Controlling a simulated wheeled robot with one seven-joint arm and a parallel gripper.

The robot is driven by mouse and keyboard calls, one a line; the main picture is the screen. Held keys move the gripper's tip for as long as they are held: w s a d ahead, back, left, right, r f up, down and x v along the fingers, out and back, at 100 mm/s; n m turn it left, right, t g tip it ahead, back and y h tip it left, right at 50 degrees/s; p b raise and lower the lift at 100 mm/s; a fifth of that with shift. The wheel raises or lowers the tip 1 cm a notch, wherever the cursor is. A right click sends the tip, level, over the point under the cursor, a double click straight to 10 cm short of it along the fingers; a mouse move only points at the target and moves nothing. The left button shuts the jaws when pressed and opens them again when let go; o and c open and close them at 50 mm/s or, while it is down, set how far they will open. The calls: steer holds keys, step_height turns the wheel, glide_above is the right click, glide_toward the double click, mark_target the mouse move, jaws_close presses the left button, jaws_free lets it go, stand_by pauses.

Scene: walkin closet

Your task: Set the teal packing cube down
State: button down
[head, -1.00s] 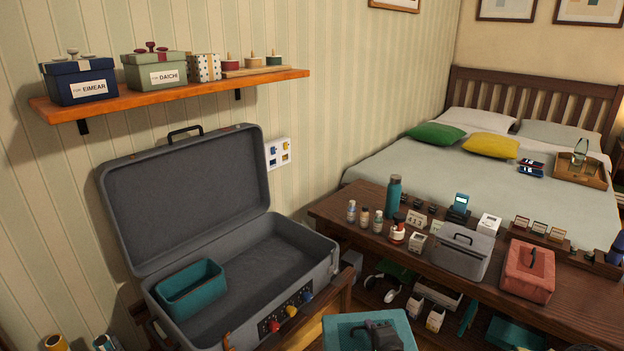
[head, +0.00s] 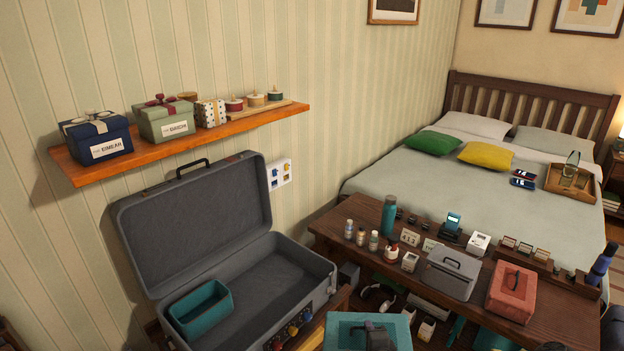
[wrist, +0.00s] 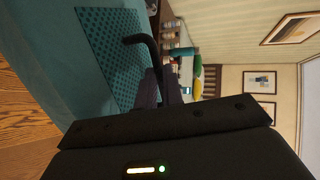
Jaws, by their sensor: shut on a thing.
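The teal packing cube (head: 340,336) is at the bottom edge of the head view, in front of the bench, with its lower part cut off. In the wrist view the cube (wrist: 112,60) shows a perforated mesh top and a dark curved handle (wrist: 146,45). My gripper (head: 377,336) is over the top of the cube and shut on its handle; its dark fingers also show in the wrist view (wrist: 163,88). What is under the cube is hidden.
An open grey suitcase (head: 262,285) stands at left, with an open teal bin (head: 201,308) in its left part and free floor beside it. The dark wooden bench (head: 560,318) at right carries bottles, a grey case (head: 450,274) and a coral case (head: 512,292).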

steer(key=shift+m+h, duration=0.3)
steer(key=shift+h, duration=0.2)
steer(key=r+p, duration=0.4)
steer(key=s+r+p, duration=0.1)
steer(key=p, duration=0.1)
steer(key=shift+a+r, duration=0.1)
steer(key=shift+r, duration=0.3)
steer(key=s+f, duration=0.2)
steer(key=f, duration=0.1)
steer(key=s+f, duration=0.1)
steer(key=f, duration=0.3)
steer(key=s+f, duration=0.2)
steer(key=f, duration=0.1)
steer(key=shift+s+f, duration=0.35)
steer(key=shift+f, duration=0.05)
